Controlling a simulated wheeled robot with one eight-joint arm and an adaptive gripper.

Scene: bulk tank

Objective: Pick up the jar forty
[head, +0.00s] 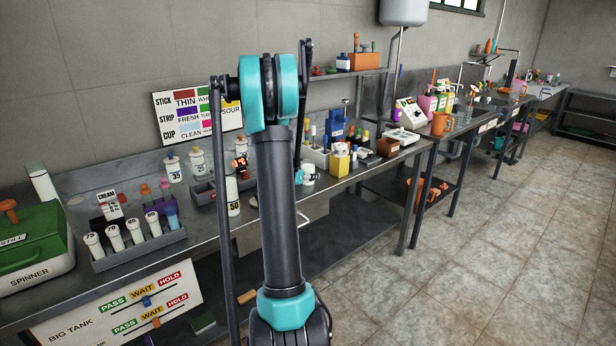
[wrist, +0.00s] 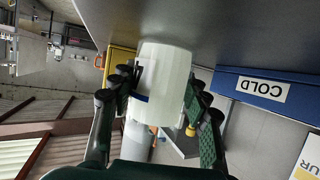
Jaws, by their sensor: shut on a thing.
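A pale white, round jar (wrist: 165,70) fills the middle of the wrist view. My gripper (wrist: 161,88) is shut on it, with one dark finger on each side. Its end meets or lies very near the grey steel surface (wrist: 235,25); I cannot tell if they touch. No number shows on its visible side, so I cannot read it as forty. In the head view my arm stands in front of the bench, and a teal part with a white shape shows just right of it; finger details are too small there.
In the wrist view a blue box marked COLD (wrist: 262,88) is on the right and a yellow thing (wrist: 119,62) behind the jar. In the head view jars marked 35 (head: 174,168) and 50 (head: 233,195), a tube rack (head: 135,252) and a green spinner (head: 30,245) crowd the bench.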

